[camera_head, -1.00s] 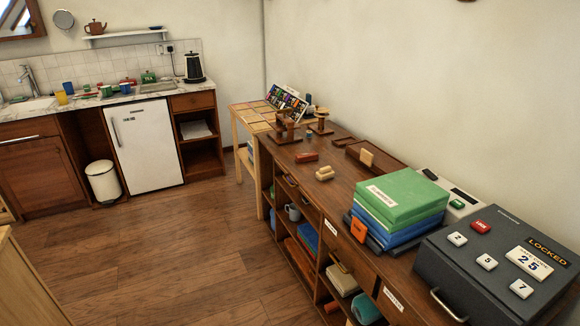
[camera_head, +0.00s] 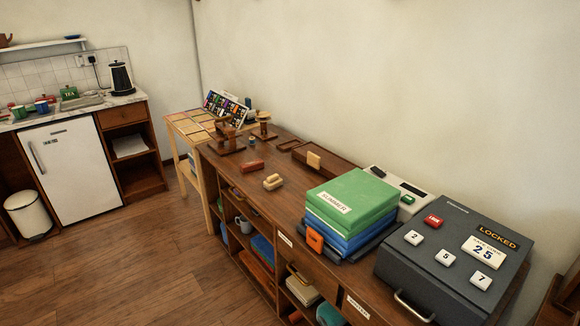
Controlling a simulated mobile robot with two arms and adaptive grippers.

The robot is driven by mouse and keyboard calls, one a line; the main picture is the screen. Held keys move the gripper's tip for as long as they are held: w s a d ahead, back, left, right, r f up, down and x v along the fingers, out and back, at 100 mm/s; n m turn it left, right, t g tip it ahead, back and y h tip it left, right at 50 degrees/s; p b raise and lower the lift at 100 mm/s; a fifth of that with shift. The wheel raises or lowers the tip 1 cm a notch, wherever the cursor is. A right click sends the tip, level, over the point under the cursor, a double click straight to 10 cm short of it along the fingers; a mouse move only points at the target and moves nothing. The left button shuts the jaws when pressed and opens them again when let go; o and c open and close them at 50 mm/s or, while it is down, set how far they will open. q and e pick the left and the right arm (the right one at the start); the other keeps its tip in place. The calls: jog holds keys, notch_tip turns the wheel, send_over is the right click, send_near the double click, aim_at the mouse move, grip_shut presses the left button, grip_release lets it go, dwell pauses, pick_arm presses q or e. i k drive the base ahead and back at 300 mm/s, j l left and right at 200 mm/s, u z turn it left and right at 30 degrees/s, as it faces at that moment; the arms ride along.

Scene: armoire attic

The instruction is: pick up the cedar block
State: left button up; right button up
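Several block-like pieces are on the long wooden cabinet (camera_head: 290,215), and none carries a readable name, so I cannot tell for sure which is the cedar block. A reddish-brown block (camera_head: 251,166) lies on the cabinet top. Pale tan pieces (camera_head: 273,182) lie close in front of it. Another tan block (camera_head: 314,160) stands at a dark wooden tray (camera_head: 332,167) further back. Neither of my grippers is in view.
A stack of green and blue binders (camera_head: 352,198) and a grey locked box (camera_head: 455,260) with number buttons fill the cabinet's near right. A wooden stand (camera_head: 227,138) is at its far end. A white bin (camera_head: 28,214) stands left. The wooden floor (camera_head: 150,265) before the cabinet is clear.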

aim_at(251, 166)
jog(key=i+j+z, duration=0.15)
jog(key=z, duration=0.25)
jog(key=j+z, duration=0.4)
jog(key=i+j+z, duration=0.1)
jog(key=z, duration=0.3)
jog(key=j+z, duration=0.65)
jog(key=z, duration=0.2)
